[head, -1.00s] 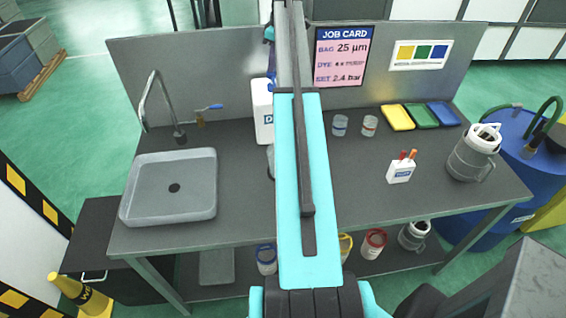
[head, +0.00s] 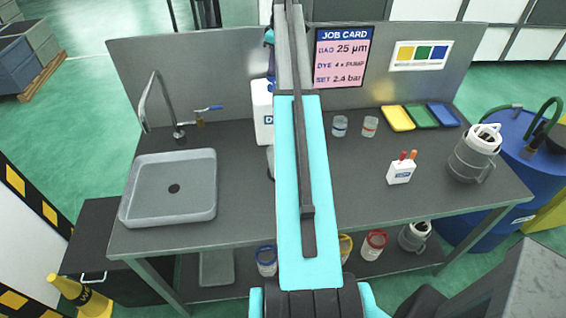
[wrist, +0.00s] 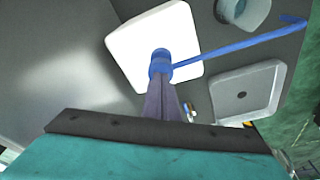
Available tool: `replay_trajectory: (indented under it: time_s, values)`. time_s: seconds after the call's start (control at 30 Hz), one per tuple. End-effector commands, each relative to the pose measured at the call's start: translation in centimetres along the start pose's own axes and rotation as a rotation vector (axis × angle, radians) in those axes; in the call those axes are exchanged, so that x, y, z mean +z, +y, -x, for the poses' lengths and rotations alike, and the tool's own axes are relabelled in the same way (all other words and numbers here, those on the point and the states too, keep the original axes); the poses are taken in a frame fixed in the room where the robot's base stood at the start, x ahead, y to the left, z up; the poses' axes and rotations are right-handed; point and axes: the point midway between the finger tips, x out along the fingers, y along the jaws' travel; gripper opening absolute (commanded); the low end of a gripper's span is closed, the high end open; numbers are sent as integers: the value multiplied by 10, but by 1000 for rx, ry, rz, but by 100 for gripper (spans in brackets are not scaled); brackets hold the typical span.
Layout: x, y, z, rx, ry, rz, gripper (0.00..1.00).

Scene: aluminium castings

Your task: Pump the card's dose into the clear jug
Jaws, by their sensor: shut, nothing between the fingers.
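The white dye bottle (head: 262,112) stands on the bench behind my arm, which hides part of it. In the wrist view I look down on the bottle (wrist: 126,45), its blue pump head (wrist: 159,62) and its long blue spout (wrist: 235,48) reaching right. My gripper (wrist: 163,84) is shut and empty, its fingertips over the pump head; I cannot tell whether they touch it. The clear jug (wrist: 245,12) stands near the spout at the top of the wrist view; in the head view my arm mostly hides it. The job card (head: 342,57) reads dye 4 x pump.
A grey sink (head: 140,200) with a tap lies to the left. The bench's front right is clear.

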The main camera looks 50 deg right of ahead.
Motion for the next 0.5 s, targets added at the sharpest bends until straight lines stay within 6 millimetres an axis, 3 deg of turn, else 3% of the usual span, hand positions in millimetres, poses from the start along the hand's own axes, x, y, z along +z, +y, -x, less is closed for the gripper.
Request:
replay_trajectory:
  time_s: [0.5]
  values:
    - [-4,0,20,-2,-1,-1,0]
